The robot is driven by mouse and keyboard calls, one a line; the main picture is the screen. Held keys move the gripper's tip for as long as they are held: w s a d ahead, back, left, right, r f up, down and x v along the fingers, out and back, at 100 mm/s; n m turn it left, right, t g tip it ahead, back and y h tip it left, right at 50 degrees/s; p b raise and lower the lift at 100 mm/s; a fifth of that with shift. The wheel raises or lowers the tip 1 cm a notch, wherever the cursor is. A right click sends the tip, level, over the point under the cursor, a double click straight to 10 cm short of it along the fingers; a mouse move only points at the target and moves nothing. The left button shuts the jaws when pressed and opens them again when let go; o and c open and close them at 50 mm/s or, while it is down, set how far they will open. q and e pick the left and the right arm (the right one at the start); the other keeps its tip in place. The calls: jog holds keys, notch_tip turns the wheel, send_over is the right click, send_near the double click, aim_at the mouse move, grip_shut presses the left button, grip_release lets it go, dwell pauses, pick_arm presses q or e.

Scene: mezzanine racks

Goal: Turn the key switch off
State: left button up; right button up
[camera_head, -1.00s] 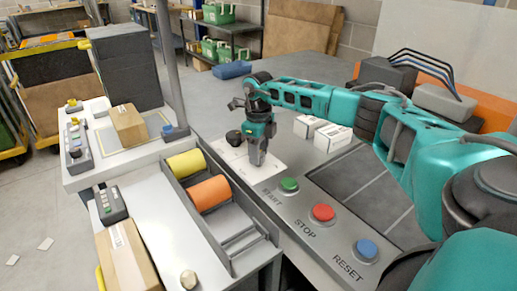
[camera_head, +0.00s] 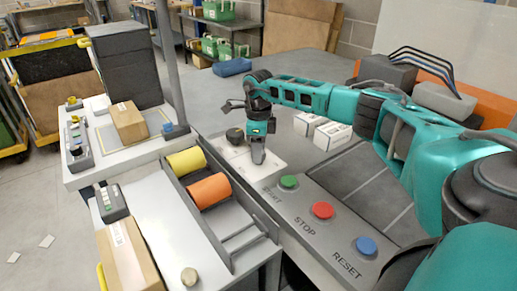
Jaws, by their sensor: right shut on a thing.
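My right arm reaches in from the right, and my right gripper (camera_head: 258,157) points down at a pale plate (camera_head: 236,157) on the grey bench. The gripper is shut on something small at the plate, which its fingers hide. I take this to be the key switch, but I cannot see its key or its position. My left gripper is out of view.
Green START (camera_head: 289,182), red STOP (camera_head: 322,210) and blue RESET (camera_head: 366,246) buttons lie in front of the gripper. White boxes (camera_head: 331,136) stand to its right. Yellow (camera_head: 186,163) and orange (camera_head: 209,191) rollers lie to its left.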

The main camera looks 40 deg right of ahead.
jog(key=shift+r, duration=0.1)
jog(key=o, duration=1.1)
jog(key=shift+c, duration=0.2)
notch_tip(320, 180, up, 13)
